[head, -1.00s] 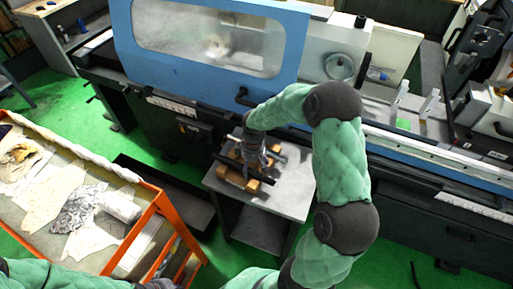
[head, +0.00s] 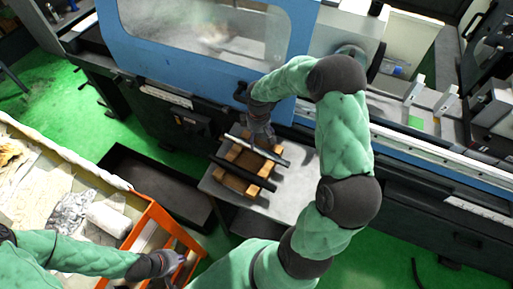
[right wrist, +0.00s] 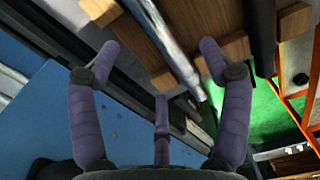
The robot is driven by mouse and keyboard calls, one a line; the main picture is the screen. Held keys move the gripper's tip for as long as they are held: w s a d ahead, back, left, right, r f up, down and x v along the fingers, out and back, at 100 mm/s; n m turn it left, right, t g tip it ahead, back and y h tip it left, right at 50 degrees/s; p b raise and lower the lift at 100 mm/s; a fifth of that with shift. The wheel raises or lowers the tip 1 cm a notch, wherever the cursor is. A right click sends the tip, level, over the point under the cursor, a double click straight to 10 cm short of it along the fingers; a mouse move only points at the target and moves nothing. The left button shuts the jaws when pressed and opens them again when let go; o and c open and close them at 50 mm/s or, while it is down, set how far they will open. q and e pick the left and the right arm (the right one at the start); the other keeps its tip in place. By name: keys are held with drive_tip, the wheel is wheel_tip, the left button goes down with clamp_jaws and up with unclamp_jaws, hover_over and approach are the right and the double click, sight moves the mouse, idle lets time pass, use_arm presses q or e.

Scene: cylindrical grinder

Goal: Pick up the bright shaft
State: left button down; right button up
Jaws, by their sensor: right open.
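The bright shaft (head: 280,159) lies across wooden blocks (head: 233,182) on a small grey table (head: 285,200), beside a parallel dark shaft (head: 245,174). My left gripper (head: 172,265) is at the lower left by the orange frame, too small to read.
The blue-doored grinder (head: 190,50) stands right behind the table. An orange-framed cart (head: 150,225) with cloths is at the lower left. A dark tray (head: 150,182) lies between cart and table. Green floor shows around them.

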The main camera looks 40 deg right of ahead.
sight(257, 146)
drive_tip(key=f, duration=0.5)
drive_tip(key=w+f, duration=0.1)
drive_tip(key=f, duration=0.2)
drive_tip(key=shift+d+f, duration=0.15)
clamp_jaws()
drive_tip(key=shift+w+d+r, duration=0.1)
drive_tip(key=shift+r, duration=0.15)
